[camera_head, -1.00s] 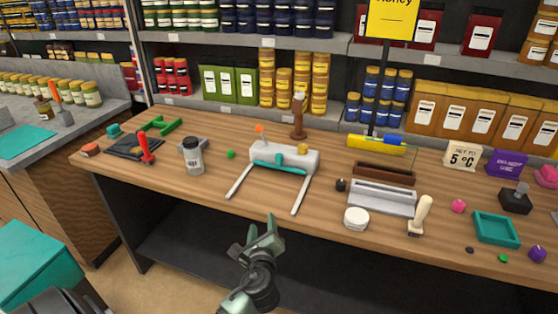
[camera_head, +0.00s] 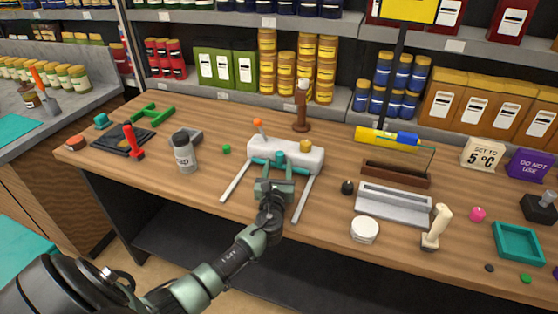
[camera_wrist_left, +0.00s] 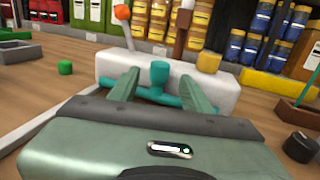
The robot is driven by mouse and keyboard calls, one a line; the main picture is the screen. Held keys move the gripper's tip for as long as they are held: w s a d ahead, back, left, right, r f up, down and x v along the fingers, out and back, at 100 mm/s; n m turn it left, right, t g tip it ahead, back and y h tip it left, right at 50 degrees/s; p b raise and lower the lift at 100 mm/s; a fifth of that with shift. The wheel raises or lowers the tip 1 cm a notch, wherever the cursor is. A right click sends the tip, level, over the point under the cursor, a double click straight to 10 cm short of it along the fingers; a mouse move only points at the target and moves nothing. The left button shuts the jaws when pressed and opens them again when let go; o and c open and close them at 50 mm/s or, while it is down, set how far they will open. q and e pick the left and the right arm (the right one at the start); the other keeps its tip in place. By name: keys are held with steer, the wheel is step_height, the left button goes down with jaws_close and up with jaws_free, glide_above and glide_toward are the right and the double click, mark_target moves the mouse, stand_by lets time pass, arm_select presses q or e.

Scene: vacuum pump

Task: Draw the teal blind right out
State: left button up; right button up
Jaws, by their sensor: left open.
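The vacuum pump is a white block (camera_head: 315,156) with two grey rails reaching toward the table's front edge. An orange ball on a stalk (camera_head: 258,123) and a yellow knob (camera_head: 306,146) are on the block. My left gripper (camera_head: 275,170) is open, its two fingers (camera_wrist_left: 159,88) on either side of the teal knob. It partly hides the blind in the head view. My right gripper is not in view.
A grey shaker jar (camera_head: 183,153) and a green knob (camera_head: 227,149) stand left of the pump. A black knob (camera_head: 347,187), a grey tray (camera_head: 392,206) and a white round tub (camera_head: 364,230) are to its right. Shelves of jars stand behind.

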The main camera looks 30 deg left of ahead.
mark_target(280, 160)
arm_select(q)
steer(key=shift+w+a+f, duration=0.1)
steer(key=shift+w+a, duration=0.25)
steer(key=shift+w, duration=0.3)
steer(key=shift+w+a, duration=0.2)
steer(key=shift+w, duration=0.15)
steer(key=shift+w+a, duration=0.1)
steer(key=shift+w, duration=0.1)
steer(key=c, duration=1)
jaws_close()
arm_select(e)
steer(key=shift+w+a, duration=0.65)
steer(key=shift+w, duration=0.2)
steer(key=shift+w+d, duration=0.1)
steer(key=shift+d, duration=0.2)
